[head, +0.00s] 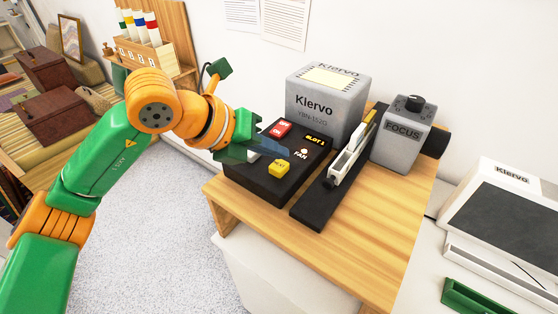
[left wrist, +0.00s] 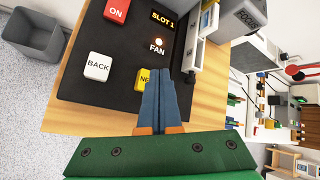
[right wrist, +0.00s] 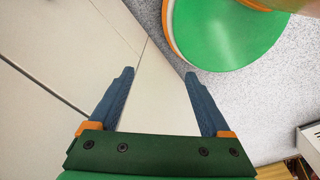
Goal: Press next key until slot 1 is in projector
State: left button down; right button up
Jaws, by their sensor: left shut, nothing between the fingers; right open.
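The black control panel (head: 262,187) carries a red ON key (head: 279,129), a yellow NEXT key (head: 279,167), a white BACK key (left wrist: 97,66), and a display (head: 316,139) reading SLOT 1. A small FAN light (head: 304,152) glows. The grey Klervo projector (head: 318,105) stands behind the panel. My left gripper (head: 266,154) is shut and empty over the panel, partly covering BACK in the head view. In the left wrist view its fingers overlap the edge of NEXT (left wrist: 147,80); I cannot tell whether they touch. My right gripper (right wrist: 158,75) is open and empty.
A black rail with a white slide carriage (head: 346,157) runs right of the panel. A FOCUS box (head: 401,140) stands beyond it on the wooden table (head: 367,232). A Klervo screen device (head: 513,205) is at right. A rack of coloured tubes (head: 140,28) is at back left.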

aim_at(275, 168)
pick_arm(q)
jog(key=shift+r, duration=0.1)
notch_tip(275, 168, up, 5)
jog(key=p, duration=0.4)
dwell(0.3)
dwell(0.4)
